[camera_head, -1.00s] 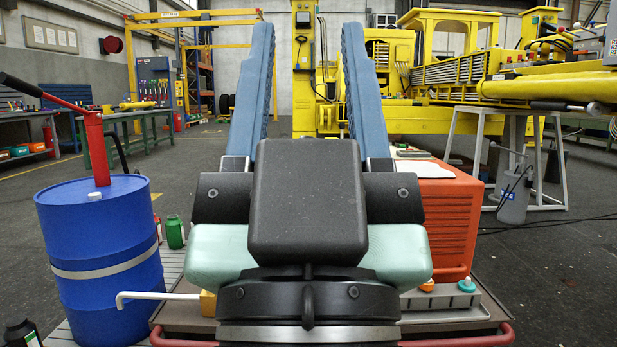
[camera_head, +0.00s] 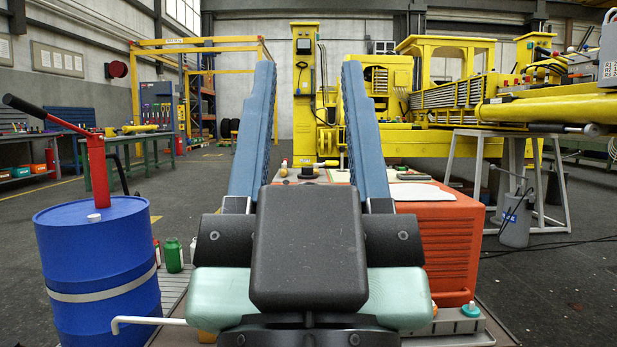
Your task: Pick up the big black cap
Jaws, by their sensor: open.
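My gripper (camera_head: 308,64) reaches away from me, its two long blue fingers spread wide and nothing held between them. A small dark round piece (camera_head: 307,173) lies on the top of the orange cart, seen low in the gap between the fingers, just above my black gripper body. It looks like the big black cap, but it is too small to be sure. It appears apart from both fingers. Its distance from the fingertips cannot be told from this view.
The orange cart (camera_head: 448,245) carries a pale sheet (camera_head: 422,193) right of the fingers and a small bottle (camera_head: 284,168) near the dark piece. A blue drum (camera_head: 97,270) with a red pump stands at left. A yellow machine fills the back.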

